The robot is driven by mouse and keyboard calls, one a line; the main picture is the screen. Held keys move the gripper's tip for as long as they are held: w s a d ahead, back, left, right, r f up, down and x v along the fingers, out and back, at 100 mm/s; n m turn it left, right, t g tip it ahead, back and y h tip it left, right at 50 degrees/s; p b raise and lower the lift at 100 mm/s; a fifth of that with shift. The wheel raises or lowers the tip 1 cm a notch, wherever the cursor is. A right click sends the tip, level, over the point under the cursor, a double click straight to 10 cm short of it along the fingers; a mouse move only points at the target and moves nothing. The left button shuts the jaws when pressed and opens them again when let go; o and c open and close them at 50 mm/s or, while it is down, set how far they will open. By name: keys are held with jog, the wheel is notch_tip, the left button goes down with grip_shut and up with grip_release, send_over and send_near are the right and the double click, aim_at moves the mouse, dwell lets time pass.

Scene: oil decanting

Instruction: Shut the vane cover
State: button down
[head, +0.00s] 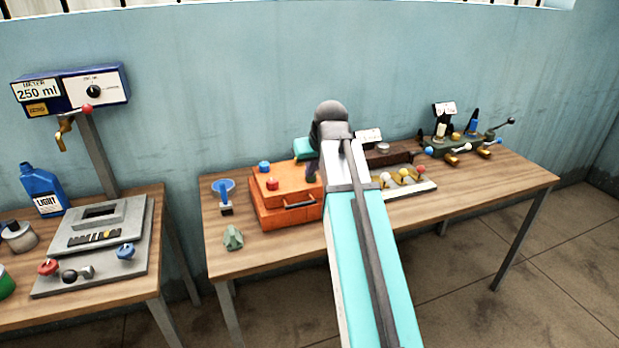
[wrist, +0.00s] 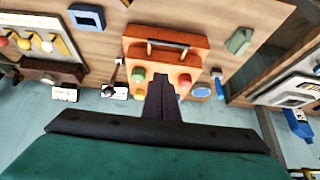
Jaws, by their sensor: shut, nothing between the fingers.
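An orange box (head: 286,194) with a dark front handle stands on the right-hand table; its top carries a red knob and a blue knob stands at its back. The box (wrist: 165,47) also shows in the wrist view. No part is plainly marked as the vane cover, and I cannot tell whether the box top is that cover. My gripper (head: 312,172) is over the right rear of the box, partly hidden by my arm. In the wrist view my gripper's dark fingers (wrist: 162,88) are together and empty, overlapping the box top; contact is unclear.
A tray with several coloured knobs (head: 404,176) and a green valve rig (head: 462,146) are to the right. The left table holds a grey panel (head: 95,245) and blue bottle (head: 42,188).

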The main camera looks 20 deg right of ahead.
jog(key=shift+p+x, duration=1.25)
jog(key=shift+x, duration=3.3)
jog(key=shift+s+a+f+p, duration=0.15)
jog(key=shift+f+p, duration=0.1)
jog(key=shift+f, duration=0.45)
jog(key=shift+s+d+f+p, duration=0.15)
jog(key=shift+f+p, duration=0.1)
jog(key=shift+f, duration=0.45)
jog(key=shift+s+a+f+p, duration=0.15)
jog(key=shift+f+p, duration=0.1)
jog(key=shift+f, duration=0.45)
jog(key=shift+f, duration=0.15)
